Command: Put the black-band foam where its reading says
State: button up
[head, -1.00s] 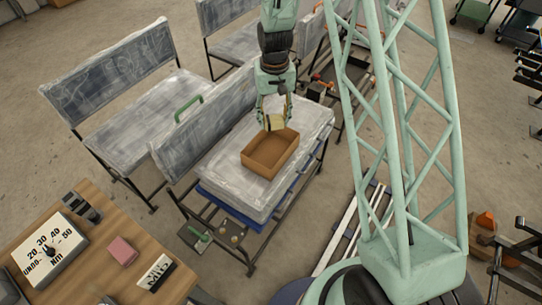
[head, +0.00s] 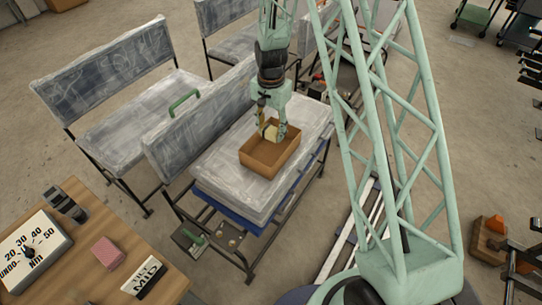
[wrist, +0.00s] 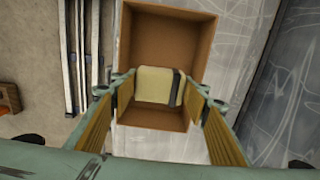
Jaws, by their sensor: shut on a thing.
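My gripper (head: 271,130) is shut on the black-band foam (head: 269,132), a cream block with a dark band. In the wrist view the foam (wrist: 155,86) sits between the two fingers, with its black band (wrist: 176,88) toward the right. The gripper is over the open brown box (head: 270,162), with the foam at or just above its far part; I cannot tell whether it touches the floor. The white dial (head: 36,250) shows numbers from 20 to 50; its pointer is too small to read. A white card (head: 148,276) shows "MID".
The box stands on a grey bench seat (head: 212,186). A wooden table (head: 104,220) at lower left bears the dial, card, a pink block (head: 107,252) and a dark object (head: 65,203). Another bench (head: 130,115) stands behind left. The box's near part is empty.

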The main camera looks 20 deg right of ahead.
jog(key=shift+f, duration=0.1)
dwell(0.3)
jog(key=b, duration=0.1)
send_over(271, 153)
jog(key=shift+f, duration=3.15)
jog(key=shift+f+b, duration=0.4)
jog(key=shift+f, duration=1.45)
jog(key=shift+f, duration=0.2)
jog(key=o, duration=0.5)
jog(key=shift+r, duration=0.25)
